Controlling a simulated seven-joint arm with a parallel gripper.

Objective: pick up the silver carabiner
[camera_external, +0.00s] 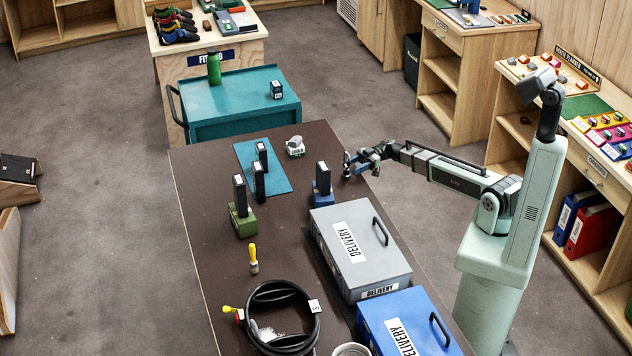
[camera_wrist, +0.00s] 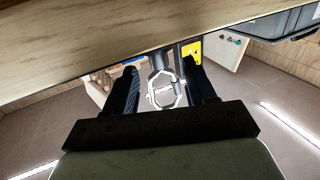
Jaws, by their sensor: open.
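My gripper (camera_external: 351,163) is open near the right edge of the dark table, to the right of the blue block with a black upright. In the wrist view, its two dark fingers stand apart, with the gap between their tips (camera_wrist: 160,72) in the middle. A silver, ring-like shape (camera_wrist: 163,90) shows between the fingers. I cannot tell whether it is the silver carabiner or how far away it is. I cannot clearly make out the carabiner in the external view. A small grey-white object (camera_external: 295,146) lies on the table left of my gripper.
On the dark table (camera_external: 200,210) are a blue block (camera_external: 322,190), a green block (camera_external: 243,222), a grey delivery box (camera_external: 330,222), a blue delivery box (camera_external: 375,325), a yellow-handled tool (camera_external: 253,255) and a black coil (camera_external: 252,312). The table's left side is mostly clear.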

